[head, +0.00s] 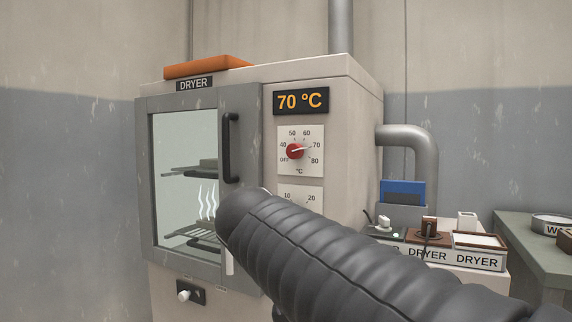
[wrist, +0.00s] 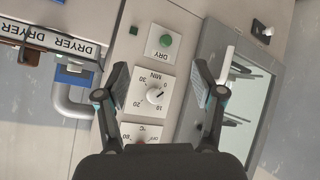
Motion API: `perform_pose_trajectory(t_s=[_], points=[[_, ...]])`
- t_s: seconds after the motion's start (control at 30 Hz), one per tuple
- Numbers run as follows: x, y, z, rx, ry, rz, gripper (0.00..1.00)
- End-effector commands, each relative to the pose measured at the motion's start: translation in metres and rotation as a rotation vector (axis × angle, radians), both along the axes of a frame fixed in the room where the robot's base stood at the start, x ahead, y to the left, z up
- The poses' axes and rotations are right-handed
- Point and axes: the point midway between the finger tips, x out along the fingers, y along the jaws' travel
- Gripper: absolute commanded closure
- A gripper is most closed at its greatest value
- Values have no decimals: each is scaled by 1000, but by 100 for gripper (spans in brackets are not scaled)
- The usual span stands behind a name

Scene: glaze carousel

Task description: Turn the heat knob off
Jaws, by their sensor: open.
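The heat knob (head: 295,151) is red with a white pointer, on a white dial plate on the dryer front. Its pointer aims toward the 70 mark; the OFF mark is at the dial's lower left. In the wrist view, which is turned over, only part of the heat dial plate (wrist: 143,131) shows at the bottom; my gripper's body hides most of it. My gripper (wrist: 162,80) is open and empty, its fingers apart in front of the panel, either side of the timer knob (wrist: 154,95). My arm hides the gripper in the head view.
The dryer (head: 320,78) has a display (head: 301,101) reading 70 °C. Its glass door (head: 185,150) is shut, with a dark vertical handle (head: 229,148) left of the dial. A green DRY button (wrist: 166,41) is beyond the timer. A pipe (head: 420,145) and labelled boxes (head: 480,258) stand at right.

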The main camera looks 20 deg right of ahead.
Motion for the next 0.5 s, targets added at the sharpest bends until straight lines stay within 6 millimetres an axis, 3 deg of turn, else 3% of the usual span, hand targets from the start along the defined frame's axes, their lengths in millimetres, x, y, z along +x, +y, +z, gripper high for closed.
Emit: perform_pose_trajectory(t_s=[0.03,0.2,0.33,0.5], points=[[25,-4,19,-39,-67,-44,32],[85,-14,102,-148,-338,-195,32],[112,-11,151,-198,-525,-270,32],[126,-6,188,-226,-675,-317,32]])
